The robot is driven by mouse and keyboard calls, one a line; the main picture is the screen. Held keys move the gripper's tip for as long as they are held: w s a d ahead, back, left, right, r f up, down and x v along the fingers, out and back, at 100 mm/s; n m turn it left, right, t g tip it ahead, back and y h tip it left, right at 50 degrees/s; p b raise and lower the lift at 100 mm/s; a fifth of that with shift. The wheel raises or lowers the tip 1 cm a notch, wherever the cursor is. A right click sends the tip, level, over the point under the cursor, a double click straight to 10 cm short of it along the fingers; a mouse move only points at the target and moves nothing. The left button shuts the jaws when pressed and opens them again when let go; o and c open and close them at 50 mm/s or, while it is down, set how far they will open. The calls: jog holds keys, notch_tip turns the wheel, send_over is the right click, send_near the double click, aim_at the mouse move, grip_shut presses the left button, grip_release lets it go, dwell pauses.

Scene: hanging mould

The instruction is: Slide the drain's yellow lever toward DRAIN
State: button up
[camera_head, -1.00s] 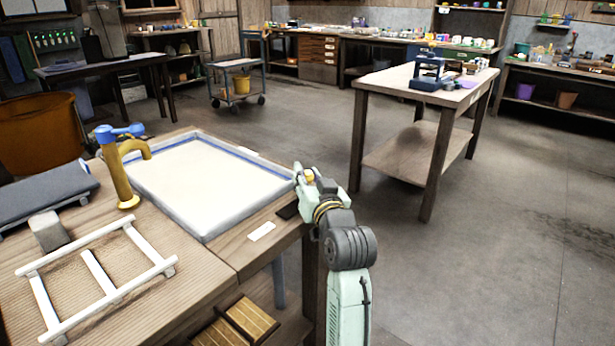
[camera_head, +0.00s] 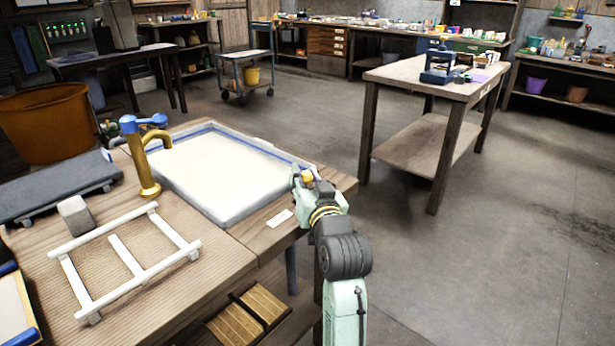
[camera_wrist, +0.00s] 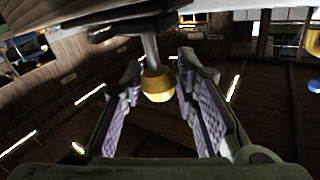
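In the wrist view a yellow ball knob (camera_wrist: 157,86) sits on the end of a short grey rod (camera_wrist: 151,48), the lever. My gripper (camera_wrist: 162,92) is open, with one purple-padded finger on each side of the knob. Gaps show between the knob and both pads, and I cannot judge depth. In the head view my gripper (camera_head: 306,180) is at the right end of the white-filled basin (camera_head: 208,218), by the bench edge. The lever's slot and any DRAIN marking cannot be made out.
A white card (camera_head: 280,218) lies on the bench in front of the basin. A brass tap (camera_head: 146,172), a grey block (camera_head: 75,215) and a white frame (camera_head: 75,280) stand to the left. Another table (camera_head: 405,78) stands behind right, with open floor (camera_head: 500,250) beside it.

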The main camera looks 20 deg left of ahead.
jog(key=o, duration=0.4)
jog(key=shift+s+a, duration=0.1)
jog(key=shift+a, duration=0.05)
jog(key=v, duration=0.7)
jog(key=shift+s, duration=0.15)
jog(key=shift+r, duration=0.1)
